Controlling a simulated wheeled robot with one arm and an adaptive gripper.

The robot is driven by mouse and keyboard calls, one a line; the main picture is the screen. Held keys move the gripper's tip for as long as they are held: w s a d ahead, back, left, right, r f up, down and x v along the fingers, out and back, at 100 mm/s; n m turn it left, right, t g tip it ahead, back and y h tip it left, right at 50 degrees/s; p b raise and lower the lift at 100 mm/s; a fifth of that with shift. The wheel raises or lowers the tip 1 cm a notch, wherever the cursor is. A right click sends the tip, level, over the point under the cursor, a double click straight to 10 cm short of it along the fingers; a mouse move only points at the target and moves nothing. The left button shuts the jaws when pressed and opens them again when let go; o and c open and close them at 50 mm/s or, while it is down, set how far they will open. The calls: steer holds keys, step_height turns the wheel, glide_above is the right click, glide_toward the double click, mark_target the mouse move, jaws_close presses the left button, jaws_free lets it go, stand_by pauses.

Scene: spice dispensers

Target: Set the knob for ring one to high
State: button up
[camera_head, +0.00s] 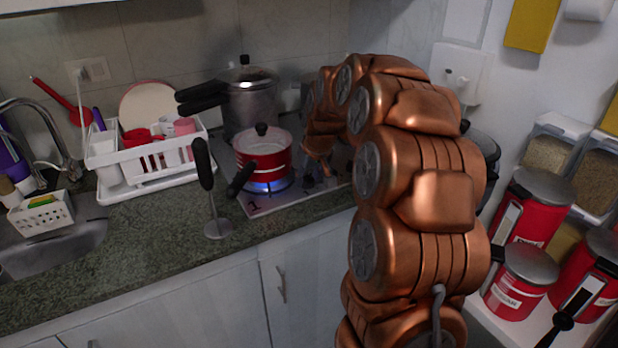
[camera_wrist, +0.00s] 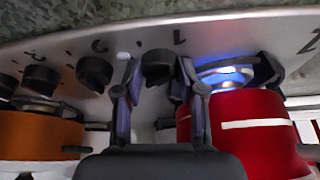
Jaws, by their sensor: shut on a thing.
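The stove (camera_head: 285,202) has a red pot (camera_head: 262,155) on its front left ring, where a blue flame (camera_head: 266,186) burns. A mark like "1" shows at that corner. In the wrist view, a row of black knobs lies along the stove's edge. My gripper (camera_wrist: 158,80) has one finger on each side of the black knob (camera_wrist: 158,64) nearest the lit ring (camera_wrist: 224,76) and is shut on it. The knob's pointer setting cannot be read. In the head view my copper arm hides the knobs and most of the gripper.
In the wrist view, other knobs (camera_wrist: 95,73) stand beside the gripper, and an orange pot (camera_wrist: 40,135) sits near them. A pressure cooker (camera_head: 248,95) stands behind the red pot. A dark-handled utensil (camera_head: 211,185) stands left of the stove. Red canisters (camera_head: 520,280) are at right.

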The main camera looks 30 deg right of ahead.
steer(key=o, duration=1.1)
steer(key=shift+o, duration=0.2)
steer(key=shift+r, duration=0.1)
steer(key=v, duration=1.2)
